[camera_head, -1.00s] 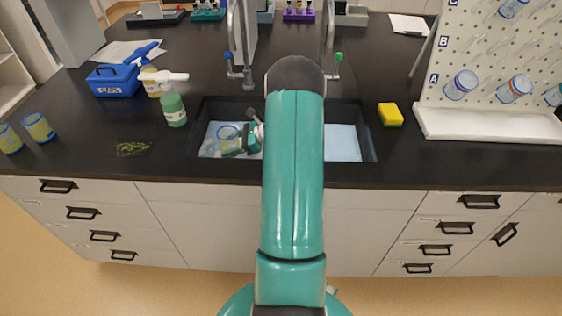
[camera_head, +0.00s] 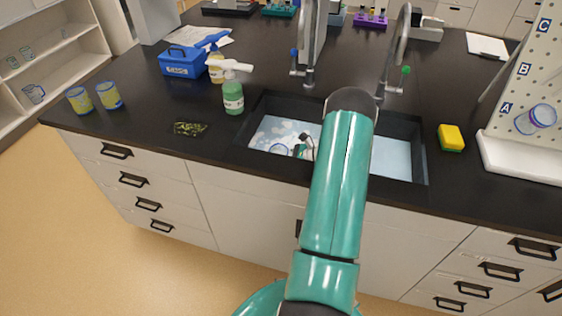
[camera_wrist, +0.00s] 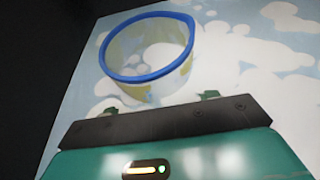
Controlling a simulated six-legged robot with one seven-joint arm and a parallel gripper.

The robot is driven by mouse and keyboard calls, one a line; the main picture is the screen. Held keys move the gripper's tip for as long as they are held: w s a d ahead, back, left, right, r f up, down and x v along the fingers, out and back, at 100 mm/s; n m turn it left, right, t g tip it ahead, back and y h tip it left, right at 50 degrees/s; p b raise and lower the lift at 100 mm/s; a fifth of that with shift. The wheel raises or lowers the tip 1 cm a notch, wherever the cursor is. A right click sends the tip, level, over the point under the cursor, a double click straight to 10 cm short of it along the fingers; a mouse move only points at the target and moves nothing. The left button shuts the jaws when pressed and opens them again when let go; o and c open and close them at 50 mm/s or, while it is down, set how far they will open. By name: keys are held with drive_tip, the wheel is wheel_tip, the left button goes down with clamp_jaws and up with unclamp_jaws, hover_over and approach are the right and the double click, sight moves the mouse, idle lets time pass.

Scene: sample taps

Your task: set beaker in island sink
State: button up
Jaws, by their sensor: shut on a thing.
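A clear beaker (camera_wrist: 148,72) with a blue rim fills the upper middle of the wrist view, over pale blue water with white foam. My gripper (camera_wrist: 158,104) is shut on the beaker's near side. In the head view the beaker (camera_head: 279,149) and my gripper (camera_head: 301,147) are inside the left part of the island sink (camera_head: 415,152), low over the foamy water. My arm hides part of the sink. I cannot tell whether the beaker touches the basin floor.
Two yellow-filled beakers (camera_head: 110,96) stand at the counter's left. A green soap bottle (camera_head: 232,97), a blue caddy (camera_head: 181,62) and a scouring pad (camera_head: 189,129) are left of the sink. A yellow sponge (camera_head: 451,138) and a pegboard (camera_head: 540,88) are right. Taps (camera_head: 395,55) rise behind.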

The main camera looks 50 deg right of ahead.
drive_tip(key=shift+r, duration=0.1)
drive_tip(key=o, duration=1)
drive_tip(key=shift+f, duration=0.2)
drive_tip(key=shift+c, duration=0.2)
drive_tip(key=shift+r, duration=0.15)
drive_tip(key=shift+s+d+r, duration=0.15)
drive_tip(key=shift+s, duration=0.05)
drive_tip(key=v, duration=1.1)
drive_tip(key=shift+s+d+r, duration=0.1)
drive_tip(key=shift+s, duration=0.15)
